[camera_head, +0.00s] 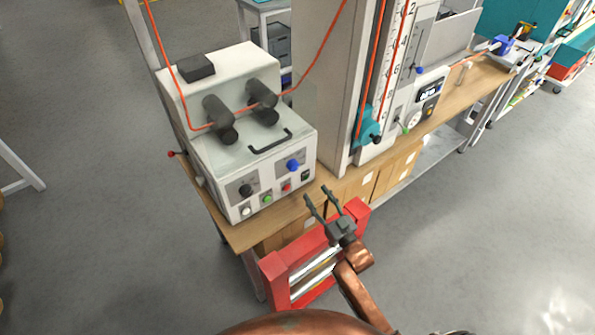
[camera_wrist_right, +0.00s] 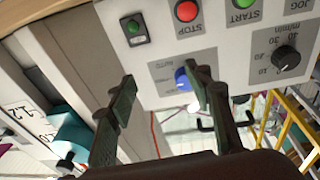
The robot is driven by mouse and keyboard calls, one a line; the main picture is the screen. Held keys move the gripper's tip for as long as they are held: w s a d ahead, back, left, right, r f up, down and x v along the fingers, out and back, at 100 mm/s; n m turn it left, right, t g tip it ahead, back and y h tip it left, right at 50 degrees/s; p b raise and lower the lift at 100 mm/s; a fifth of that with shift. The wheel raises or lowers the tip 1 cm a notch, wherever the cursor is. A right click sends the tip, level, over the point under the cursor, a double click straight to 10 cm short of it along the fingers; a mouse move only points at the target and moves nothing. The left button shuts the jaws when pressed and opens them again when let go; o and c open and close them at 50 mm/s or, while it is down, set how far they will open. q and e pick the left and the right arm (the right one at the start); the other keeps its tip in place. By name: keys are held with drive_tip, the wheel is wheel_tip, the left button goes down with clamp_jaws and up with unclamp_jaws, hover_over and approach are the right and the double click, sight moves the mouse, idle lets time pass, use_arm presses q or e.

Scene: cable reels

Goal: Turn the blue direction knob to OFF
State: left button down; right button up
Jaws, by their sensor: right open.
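The blue direction knob (camera_head: 293,165) is on the front panel of the white machine (camera_head: 240,63), right of a black dial (camera_head: 246,190). In the right wrist view the knob (camera_wrist_right: 182,79) shows between the fingers, close to the right-hand one, which partly overlaps its plate; its setting is too small to read. My right gripper (camera_head: 316,194) is open and empty, in front of the panel and apart from it. The wrist view shows its fingers (camera_wrist_right: 160,80) spread wide. My left gripper is not in view.
Below the knob are a red STOP button (camera_head: 287,187), a green START button (camera_head: 267,199) and a white button (camera_head: 246,211). A black handle (camera_head: 270,141) is above. A red frame (camera_head: 275,272) stands below the gripper.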

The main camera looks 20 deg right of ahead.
sight(296, 168)
drive_tip(key=w+a+r+y, duration=0.1)
drive_tip(key=w+r, duration=0.1)
drive_tip(key=w+a+r+n+t+y, duration=0.1)
drive_tip(key=w+a+r, duration=0.1)
drive_tip(key=w+r, duration=0.1)
drive_tip(key=w+a+r+y, duration=0.1)
drive_tip(key=w+a+r, duration=0.1)
drive_tip(key=shift+w+a+r+n+t, duration=0.1)
drive_tip(key=shift+w+r+n+t, duration=0.05)
drive_tip(key=shift+w+n+t, duration=0.2)
drive_tip(key=shift+c, duration=0.3)
drive_tip(key=c, duration=1.1)
